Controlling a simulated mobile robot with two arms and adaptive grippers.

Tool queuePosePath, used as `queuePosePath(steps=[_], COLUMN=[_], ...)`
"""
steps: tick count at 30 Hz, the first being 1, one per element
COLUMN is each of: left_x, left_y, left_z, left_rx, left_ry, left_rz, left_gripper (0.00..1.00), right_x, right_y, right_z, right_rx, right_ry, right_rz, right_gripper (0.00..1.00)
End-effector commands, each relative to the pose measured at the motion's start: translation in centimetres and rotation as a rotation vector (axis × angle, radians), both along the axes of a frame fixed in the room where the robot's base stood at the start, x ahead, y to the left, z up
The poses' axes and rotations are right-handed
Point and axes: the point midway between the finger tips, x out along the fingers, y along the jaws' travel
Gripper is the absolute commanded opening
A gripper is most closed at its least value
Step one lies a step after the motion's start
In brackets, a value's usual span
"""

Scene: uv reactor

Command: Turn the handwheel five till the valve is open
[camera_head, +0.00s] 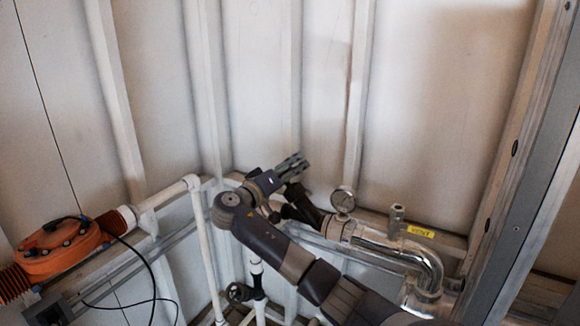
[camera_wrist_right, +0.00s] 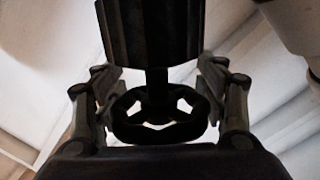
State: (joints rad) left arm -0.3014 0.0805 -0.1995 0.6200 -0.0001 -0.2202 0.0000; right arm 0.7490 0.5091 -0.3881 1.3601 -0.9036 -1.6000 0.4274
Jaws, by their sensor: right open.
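A black handwheel (camera_wrist_right: 160,130) with spokes shows in the right wrist view, on a short stem below a dark ribbed cylinder (camera_wrist_right: 150,32). The fingers of my open right gripper (camera_wrist_right: 160,98) stand on either side of the wheel. I cannot tell whether they touch it. In the head view my right gripper (camera_head: 292,167) is by the back wall, just above a dark valve body (camera_head: 302,205) on the pipe end; my wrist hides part of that area. I see no number on the wheel. My left gripper is out of view.
Another dark handwheel (camera_head: 238,292) sits lower on a vertical pipe. A pressure gauge (camera_head: 342,200) and a shiny bent pipe (camera_head: 405,252) with a yellow label (camera_head: 421,232) lie to the right. An orange unit (camera_head: 62,248) with black cables is at left.

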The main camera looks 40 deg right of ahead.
Motion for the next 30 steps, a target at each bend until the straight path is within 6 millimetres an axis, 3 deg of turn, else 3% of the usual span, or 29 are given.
queuePosePath(steps=[10, 15, 16, 30], left_x=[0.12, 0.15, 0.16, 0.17], left_y=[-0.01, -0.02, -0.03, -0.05], left_z=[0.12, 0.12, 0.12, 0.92], left_rx=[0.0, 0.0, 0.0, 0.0], left_ry=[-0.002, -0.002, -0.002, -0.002], left_rz=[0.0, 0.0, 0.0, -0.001], left_gripper=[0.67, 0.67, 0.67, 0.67], right_x=[0.12, 0.12, 0.12, 0.3], right_y=[-0.48, -0.46, -0.44, -0.36], right_z=[-0.06, -0.06, -0.06, -0.02], right_rx=[0.002, 0.001, 0.001, 0.045], right_ry=[-0.001, 0.0, 0.0, 0.011], right_rz=[0.001, 0.001, 0.001, 0.048], right_gripper=[0.66, 0.3, 0.27, 0.24])
